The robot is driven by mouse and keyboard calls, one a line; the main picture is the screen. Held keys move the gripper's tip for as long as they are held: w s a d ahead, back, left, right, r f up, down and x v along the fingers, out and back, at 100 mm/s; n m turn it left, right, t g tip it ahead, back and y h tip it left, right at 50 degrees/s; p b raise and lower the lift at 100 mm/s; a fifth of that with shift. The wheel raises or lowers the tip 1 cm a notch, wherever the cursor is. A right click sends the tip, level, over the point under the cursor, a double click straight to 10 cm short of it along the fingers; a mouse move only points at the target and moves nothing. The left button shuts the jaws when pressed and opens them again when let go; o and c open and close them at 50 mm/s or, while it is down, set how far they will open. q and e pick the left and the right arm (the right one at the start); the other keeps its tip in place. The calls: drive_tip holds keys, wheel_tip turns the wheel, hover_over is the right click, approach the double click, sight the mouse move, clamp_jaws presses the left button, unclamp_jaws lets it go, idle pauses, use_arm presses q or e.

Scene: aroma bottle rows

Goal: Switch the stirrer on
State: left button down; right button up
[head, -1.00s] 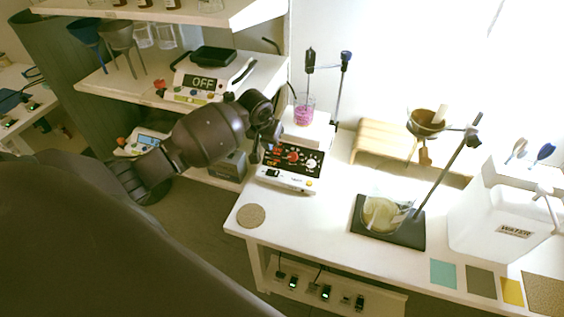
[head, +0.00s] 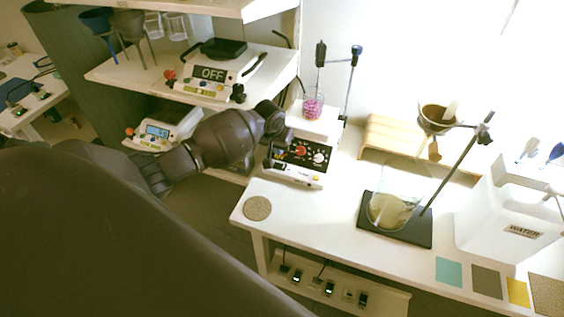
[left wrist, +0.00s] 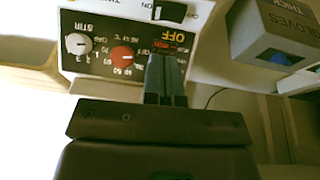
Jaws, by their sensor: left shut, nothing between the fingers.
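The stirrer (head: 316,174) stands at the left end of the white bench. Its black front panel has a red knob and a white knob, and a beaker of pink contents (head: 313,104) stands on its top plate. In the left wrist view the panel (left wrist: 101,62) appears upside down, with the red word OFF beside the fingers. A black rocker switch (left wrist: 170,12) sits on the white strip beyond the fingertips. My left gripper (head: 267,162) is shut and empty, close to the panel's left end; its fingers also show in the left wrist view (left wrist: 165,70). Contact cannot be told. My right gripper is not in view.
A shelf with a hotplate (head: 212,74) reading OFF is left of the stirrer. A gloves box (left wrist: 275,40) is beside the stirrer. A stand with a flask (head: 390,208), a wooden rack (head: 395,135) and a water container (head: 495,225) are to the right.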

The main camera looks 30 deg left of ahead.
sight(284, 165)
use_arm(q)
drive_tip(key=x, duration=0.5)
drive_tip(key=shift+s+d+f, duration=0.15)
drive_tip(key=shift+s+f, duration=0.1)
drive_tip(key=shift+d+f+b, duration=0.15)
drive_tip(key=shift+f+b, duration=0.2)
drive_tip(key=shift+f, duration=0.55)
drive_tip(key=shift+w, duration=0.1)
